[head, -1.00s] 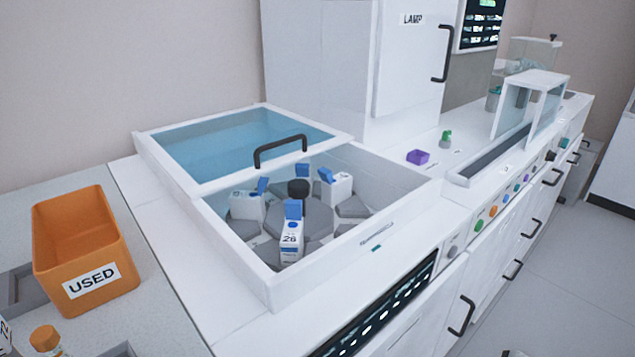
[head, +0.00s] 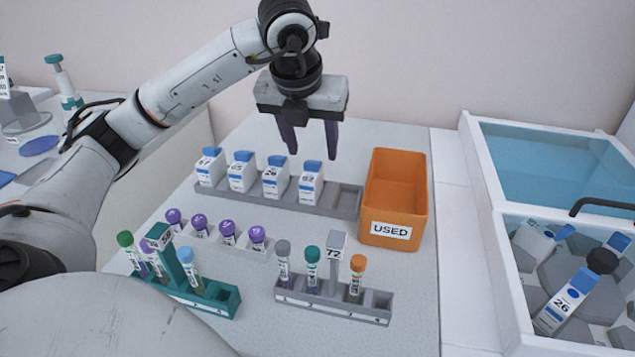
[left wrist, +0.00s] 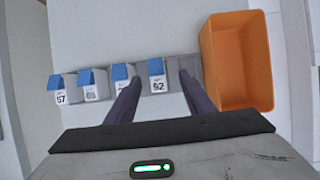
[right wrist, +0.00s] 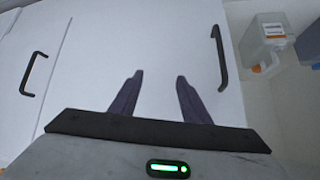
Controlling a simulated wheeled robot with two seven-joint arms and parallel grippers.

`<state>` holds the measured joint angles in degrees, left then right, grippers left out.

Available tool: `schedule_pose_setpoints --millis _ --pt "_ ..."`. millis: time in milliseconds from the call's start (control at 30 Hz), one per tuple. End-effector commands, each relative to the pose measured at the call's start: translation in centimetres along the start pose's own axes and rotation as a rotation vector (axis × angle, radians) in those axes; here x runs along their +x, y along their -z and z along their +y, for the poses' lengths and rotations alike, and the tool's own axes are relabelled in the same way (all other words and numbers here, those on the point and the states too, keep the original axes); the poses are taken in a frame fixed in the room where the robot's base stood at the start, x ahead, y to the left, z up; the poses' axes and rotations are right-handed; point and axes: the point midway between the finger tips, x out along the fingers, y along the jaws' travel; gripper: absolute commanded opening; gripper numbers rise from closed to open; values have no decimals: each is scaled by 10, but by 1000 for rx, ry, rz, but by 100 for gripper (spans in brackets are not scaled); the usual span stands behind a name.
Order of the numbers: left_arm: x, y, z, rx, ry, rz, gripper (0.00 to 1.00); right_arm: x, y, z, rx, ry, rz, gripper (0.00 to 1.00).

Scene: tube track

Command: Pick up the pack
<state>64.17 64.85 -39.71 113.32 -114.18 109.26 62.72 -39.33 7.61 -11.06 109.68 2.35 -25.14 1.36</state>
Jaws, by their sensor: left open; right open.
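Several white packs with blue caps stand in a row in a grey rack (head: 342,200) at the back of the table. The rightmost pack (head: 311,183) reads 92 in the left wrist view (left wrist: 157,80). My left gripper (head: 308,150) is open and empty, pointing down above the right end of the row. In the left wrist view the fingers (left wrist: 155,92) show on either side of the 92 pack, apart from it. My right gripper (right wrist: 156,90) is open and empty in front of white cabinet doors; it is outside the head view.
An orange USED bin (head: 393,205) stands just right of the rack. Purple-capped tubes (head: 228,232), a teal tube rack (head: 205,292) and a grey tube rack (head: 335,300) stand nearer. A glass-lidded machine (head: 500,220) holding packs is at the right.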

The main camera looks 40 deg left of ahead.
Motion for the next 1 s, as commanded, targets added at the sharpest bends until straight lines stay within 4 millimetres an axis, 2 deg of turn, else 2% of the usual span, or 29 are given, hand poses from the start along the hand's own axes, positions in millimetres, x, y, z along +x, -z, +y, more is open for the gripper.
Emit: schedule_pose_setpoints --millis 267,500,633,833,1000 --pt "25 2 3 2 -2 3 48 -1 0 0 -1 0 -2 42" --pt "59 6 8 1 0 4 48 -3 2 1 0 -1 -1 42" --pt "67 6 8 3 1 1 48 -3 2 1 0 -1 -1 42" --pt "67 6 8 3 2 1 48 -3 2 1 0 -2 -1 42" --pt "67 6 7 3 2 1 20 -3 2 2 0 -2 -1 42"
